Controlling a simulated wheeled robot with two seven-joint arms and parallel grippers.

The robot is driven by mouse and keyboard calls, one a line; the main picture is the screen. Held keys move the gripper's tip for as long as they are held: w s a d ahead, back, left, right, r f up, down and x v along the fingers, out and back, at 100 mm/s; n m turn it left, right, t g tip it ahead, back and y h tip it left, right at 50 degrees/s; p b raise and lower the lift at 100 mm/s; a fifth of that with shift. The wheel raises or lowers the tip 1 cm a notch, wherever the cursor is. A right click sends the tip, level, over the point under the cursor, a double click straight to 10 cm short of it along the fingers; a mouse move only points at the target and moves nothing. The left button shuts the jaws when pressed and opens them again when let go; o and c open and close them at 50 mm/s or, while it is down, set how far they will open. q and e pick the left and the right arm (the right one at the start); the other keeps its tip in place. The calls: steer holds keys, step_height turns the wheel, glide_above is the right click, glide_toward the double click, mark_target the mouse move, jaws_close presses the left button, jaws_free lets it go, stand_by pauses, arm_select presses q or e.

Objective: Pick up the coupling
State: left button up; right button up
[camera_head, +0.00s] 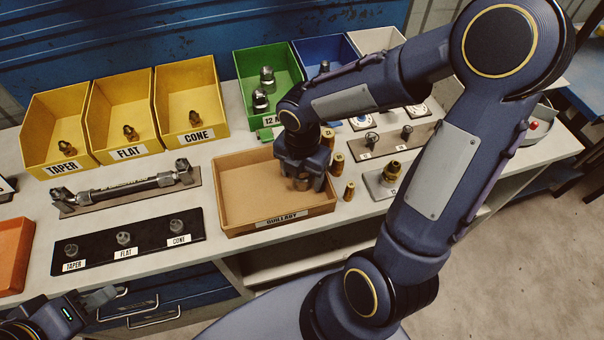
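My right gripper (302,182) points down into the right side of a shallow tan tray (238,192) with a label on its front. A small brownish metal part (301,184) shows between its fingers, largely hidden by them. I cannot tell whether the fingers are closed on it, or whether it is the coupling. Similar small dark brass fittings sit in the yellow bins marked TAPER (68,149), FLAT (130,132) and CONE (194,118). My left gripper (98,299) is at the lower left, in front of the bench and away from these parts.
Several brass sleeves (337,163) stand just right of the tray. Behind are a green bin (283,62) with metal fittings and a blue bin (330,49). A hose assembly (125,188) and a black mat (95,243) with three fittings lie left. My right arm hides part of the bench.

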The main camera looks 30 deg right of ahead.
steer(key=c, duration=1.1)
steer(key=shift+r, duration=0.1)
